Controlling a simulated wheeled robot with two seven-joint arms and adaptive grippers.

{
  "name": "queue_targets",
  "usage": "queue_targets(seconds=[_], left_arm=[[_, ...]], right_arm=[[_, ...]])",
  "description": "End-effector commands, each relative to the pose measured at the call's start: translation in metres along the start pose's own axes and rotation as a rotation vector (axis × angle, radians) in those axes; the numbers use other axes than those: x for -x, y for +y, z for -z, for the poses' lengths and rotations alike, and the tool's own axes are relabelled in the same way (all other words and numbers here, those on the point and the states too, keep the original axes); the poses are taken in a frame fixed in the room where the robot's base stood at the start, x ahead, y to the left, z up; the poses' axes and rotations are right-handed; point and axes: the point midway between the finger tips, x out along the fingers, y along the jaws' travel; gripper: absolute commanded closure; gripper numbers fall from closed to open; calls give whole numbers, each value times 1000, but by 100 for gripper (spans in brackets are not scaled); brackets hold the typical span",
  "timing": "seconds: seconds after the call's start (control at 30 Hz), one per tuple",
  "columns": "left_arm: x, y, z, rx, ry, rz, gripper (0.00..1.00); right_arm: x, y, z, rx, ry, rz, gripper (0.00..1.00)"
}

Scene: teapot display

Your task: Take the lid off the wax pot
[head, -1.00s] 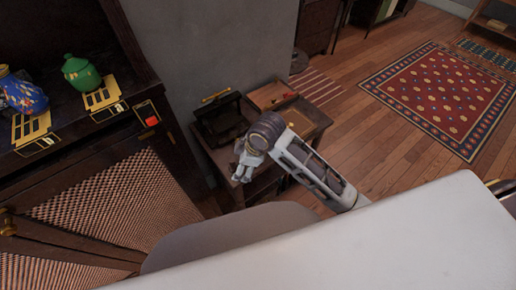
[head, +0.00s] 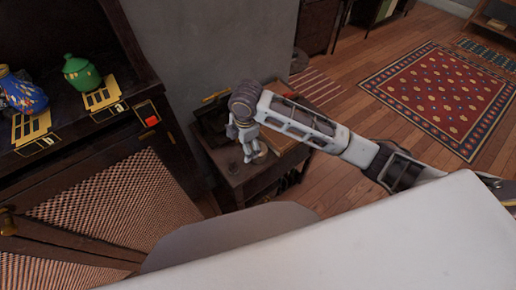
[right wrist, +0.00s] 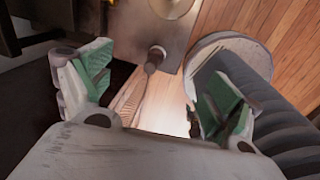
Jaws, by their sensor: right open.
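My right gripper (head: 250,152) is open and empty above the small dark side table (head: 232,178). It also shows in the right wrist view (right wrist: 148,92), its green-padded fingers apart. A small brassy thing (head: 262,152) shows beside its fingers in the head view, mostly hidden. A round, pale brassy shape (right wrist: 172,6) is cut off by the top edge of the wrist view. Either may be the wax pot, but I cannot tell. A dark, rounded knob-like end (right wrist: 155,54) shows between and beyond the fingers, apart from them. My left gripper is not in view.
A dark open box (head: 212,122) stands on the side table against the grey wall, partly behind my arm. A green teapot (head: 80,72) and a blue one (head: 22,94) stand on the dark cabinet at left. A patterned red rug (head: 445,95) lies on open floor.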

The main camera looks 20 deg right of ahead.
Motion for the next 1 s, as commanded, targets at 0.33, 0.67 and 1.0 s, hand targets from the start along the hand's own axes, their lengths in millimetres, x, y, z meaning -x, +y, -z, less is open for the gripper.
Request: queue_targets(seconds=[0.33, 0.67, 1.0], left_arm=[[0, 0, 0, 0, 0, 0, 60], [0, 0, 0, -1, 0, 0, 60], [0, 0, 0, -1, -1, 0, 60]], right_arm=[[16, 19, -42, 155, -92, 69, 9], [30, 29, -73, 238, -139, 124, 9], [30, 29, -76, 246, -142, 130, 9]])
